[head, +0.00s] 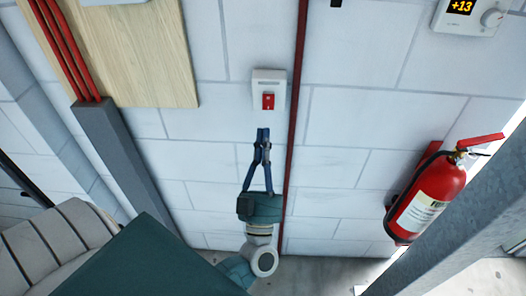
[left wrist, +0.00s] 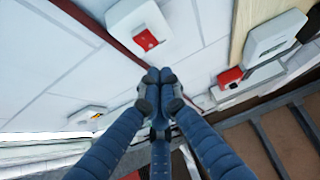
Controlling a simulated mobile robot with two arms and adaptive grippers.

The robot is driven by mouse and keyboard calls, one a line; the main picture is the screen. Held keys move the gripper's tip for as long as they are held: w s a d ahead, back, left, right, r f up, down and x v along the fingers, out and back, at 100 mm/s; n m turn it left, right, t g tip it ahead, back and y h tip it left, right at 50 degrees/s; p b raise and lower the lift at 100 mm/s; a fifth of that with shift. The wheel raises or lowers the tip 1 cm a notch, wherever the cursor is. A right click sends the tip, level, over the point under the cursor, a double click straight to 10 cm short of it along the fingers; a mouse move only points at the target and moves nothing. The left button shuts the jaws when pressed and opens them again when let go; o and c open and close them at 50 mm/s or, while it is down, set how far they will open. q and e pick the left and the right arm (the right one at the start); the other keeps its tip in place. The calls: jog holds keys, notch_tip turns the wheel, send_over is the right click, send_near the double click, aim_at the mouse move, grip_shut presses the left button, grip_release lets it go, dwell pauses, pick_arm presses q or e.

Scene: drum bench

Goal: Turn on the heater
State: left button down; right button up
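A white wall switch box (head: 268,88) with a red rocker (head: 268,101) is on the block wall in the upper middle of the head view. It also shows in the left wrist view (left wrist: 139,27), with its red rocker (left wrist: 147,40). My left gripper (head: 263,134) is just below the box, its blue fingertips together with nothing between them. In the left wrist view the closed fingertips (left wrist: 159,75) are apart from the rocker in the picture. A white thermostat (head: 467,16) reading +13, with a round knob, is at the top right. No heater body is clearly identifiable. My right gripper is not in view.
A red pipe (head: 296,110) runs down the wall right of the switch box. A red fire extinguisher (head: 429,198) hangs at the right, beside a grey metal beam (head: 460,215). A wooden board (head: 140,55) and red conduits are at the upper left.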

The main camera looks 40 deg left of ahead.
aim_at(266, 100)
pick_arm(q)
jog(key=w+a, duration=0.1)
jog(key=w+a+p, duration=0.1)
jog(key=w, duration=0.1)
jog(key=w+a+r, duration=0.1)
jog(key=w, duration=0.1)
dwell(0.3)
